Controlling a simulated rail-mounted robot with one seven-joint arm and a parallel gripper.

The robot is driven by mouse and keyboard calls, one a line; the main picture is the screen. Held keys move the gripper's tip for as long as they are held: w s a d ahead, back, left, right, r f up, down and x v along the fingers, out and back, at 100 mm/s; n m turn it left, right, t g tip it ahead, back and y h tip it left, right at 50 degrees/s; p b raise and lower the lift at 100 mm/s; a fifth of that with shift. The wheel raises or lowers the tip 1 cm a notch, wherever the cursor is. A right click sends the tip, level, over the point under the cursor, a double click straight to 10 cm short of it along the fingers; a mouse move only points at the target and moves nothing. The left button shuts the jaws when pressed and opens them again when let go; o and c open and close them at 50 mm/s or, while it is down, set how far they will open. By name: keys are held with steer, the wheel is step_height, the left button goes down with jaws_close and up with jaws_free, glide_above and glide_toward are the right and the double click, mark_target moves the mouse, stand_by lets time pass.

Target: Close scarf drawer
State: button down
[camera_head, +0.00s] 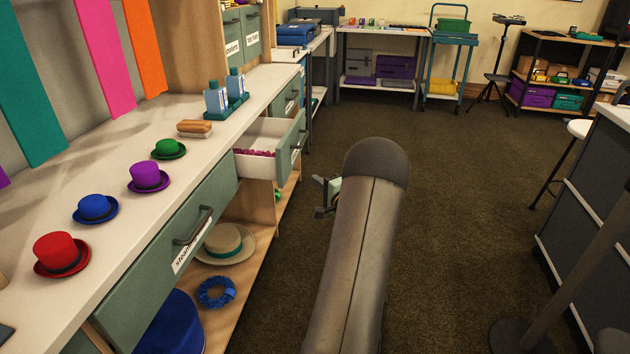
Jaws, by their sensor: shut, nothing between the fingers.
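The scarf drawer (291,146) stands pulled out from the counter at the left, with its green front, dark handle and a white label too small to read. Pink-purple cloth (255,153) lies inside it. My gripper (321,197) is shut and empty, to the right of and a little below the drawer front in the picture. It looks apart from the drawer. My forearm hides part of the gripper.
A nearer drawer (170,262) with a handle is in the counter. Several hats, a brush (194,128) and a bottle rack (226,107) stand on the counter (128,178). A straw hat (225,243) is on the shelf below.

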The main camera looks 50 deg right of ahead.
steer(key=b, duration=0.2)
glide_toward(284, 163)
steer(key=w+d, duration=0.2)
steer(key=d, duration=0.2)
steer(key=w, duration=0.1)
steer(key=w+a, duration=0.1)
steer(key=shift+w+a+f, duration=0.1)
steer(key=shift+w+f, duration=0.05)
steer(key=shift+w, duration=0.15)
steer(key=shift+w+a+b, duration=0.2)
steer(key=shift+w+b, duration=0.15)
steer(key=shift+w, duration=0.2)
steer(key=shift+w, duration=0.1)
